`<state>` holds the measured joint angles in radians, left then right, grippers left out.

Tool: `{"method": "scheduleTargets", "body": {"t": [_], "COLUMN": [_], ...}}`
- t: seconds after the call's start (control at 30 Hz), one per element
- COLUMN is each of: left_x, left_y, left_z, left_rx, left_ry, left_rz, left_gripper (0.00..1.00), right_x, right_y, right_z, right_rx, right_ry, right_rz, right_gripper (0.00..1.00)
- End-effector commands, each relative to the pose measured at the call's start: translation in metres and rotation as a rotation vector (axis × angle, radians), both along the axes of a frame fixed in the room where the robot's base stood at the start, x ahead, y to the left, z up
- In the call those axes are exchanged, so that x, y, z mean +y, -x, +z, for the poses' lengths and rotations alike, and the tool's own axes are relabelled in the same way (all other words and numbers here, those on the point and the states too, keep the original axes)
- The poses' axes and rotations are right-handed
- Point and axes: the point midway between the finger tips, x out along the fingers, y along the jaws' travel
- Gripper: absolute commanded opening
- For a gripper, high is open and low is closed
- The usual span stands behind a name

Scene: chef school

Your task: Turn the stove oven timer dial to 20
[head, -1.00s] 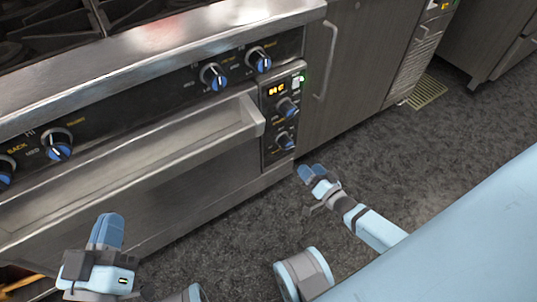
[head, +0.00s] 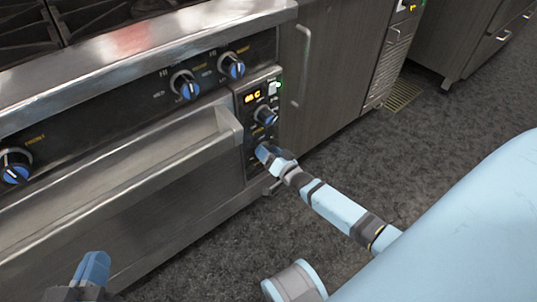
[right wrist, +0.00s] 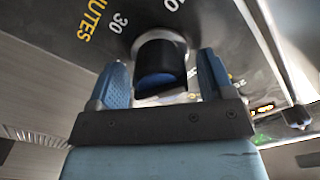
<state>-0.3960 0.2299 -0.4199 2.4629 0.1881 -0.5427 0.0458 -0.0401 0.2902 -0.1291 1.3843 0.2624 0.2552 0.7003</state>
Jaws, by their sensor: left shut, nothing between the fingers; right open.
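The timer dial (right wrist: 158,68), a dark knob with a blue face, is on the oven's narrow control panel (head: 251,138). In the right wrist view it sits between the two fingers of my open right gripper (right wrist: 163,82), with "MINUTES" and "30" printed beside it. I cannot tell whether the fingers touch it. In the head view my right gripper (head: 266,153) is at the lower part of the panel and hides this dial. My left gripper (head: 92,268) is shut and empty at the lower left, in front of the oven door.
Another blue-faced dial (head: 265,116) sits just above, under the lit orange display (head: 252,97). Burner knobs (head: 185,85) line the stove front. The oven door handle (head: 228,127) juts out left of the panel. A grey cabinet (head: 325,70) stands right.

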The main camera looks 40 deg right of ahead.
Motion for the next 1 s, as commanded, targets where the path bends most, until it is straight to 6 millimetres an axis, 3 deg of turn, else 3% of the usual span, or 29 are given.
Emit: {"method": "scheduleTargets", "body": {"t": [0.27,0.5,0.77,1.0], "left_x": [0.000,0.000,-0.001,-0.001], "left_y": [0.000,0.000,0.000,0.005], "left_z": [0.000,0.000,0.011,0.003], "left_rx": [-0.002,-0.002,0.001,0.019], "left_ry": [-0.003,-0.003,0.011,0.027], "left_rz": [0.000,0.000,0.000,0.006], "left_gripper": [0.00,0.00,0.00,0.00], "right_x": [0.000,0.000,0.000,0.000], "right_y": [-0.002,-0.002,-0.002,-0.002], "right_z": [0.000,0.000,0.003,0.000], "right_rx": [0.000,-0.001,0.008,0.008], "right_ry": [0.000,0.000,-0.096,-0.114], "right_rz": [0.000,0.001,0.002,0.001], "right_gripper": [0.74,0.25,0.25,0.25]}}
